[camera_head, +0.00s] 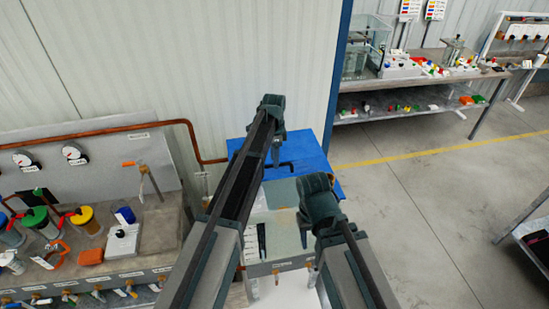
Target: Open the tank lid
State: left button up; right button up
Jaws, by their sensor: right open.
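The tank (285,268) stands at the lower middle of the head view, with a pale grey-green body. A flat blue panel that looks like its lid (310,152) lies behind it, with a dark handle-like bar on it. My arms cover parts of both, and I cannot tell whether the lid is raised. My right gripper (303,228) is open, small and partly hidden beside my right arm, over the tank's right side. I see nothing held in it.
A workbench (150,262) with gauges, coloured jars and valves stands at the left. A copper pipe (110,130) runs along the wall towards the tank. A shelf table (425,82) with parts stands at the back right.

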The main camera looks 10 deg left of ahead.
dwell(0.3)
pick_arm(q)
jog(key=s+d+f+t+b, duration=0.25)
jog(key=s+f+b, duration=0.55)
jog(key=f+b, duration=0.4)
notch_tip(320, 180, up, 14)
jog(key=s+p, duration=0.2)
jog(key=p, duration=1.2)
jog(key=s+f+n+g+y+b, duration=0.1)
jog(key=s+f+n+b, duration=0.7)
jog(key=s+f+b, duration=0.9)
notch_tip(320, 180, down, 3)
jog(key=b, duration=0.2)
jog(key=shift+s+d+g+b, duration=0.15)
jog(key=shift+g+b, duration=0.2)
jog(key=shift+b, duration=0.05)
jog(key=shift+s+r, duration=0.1)
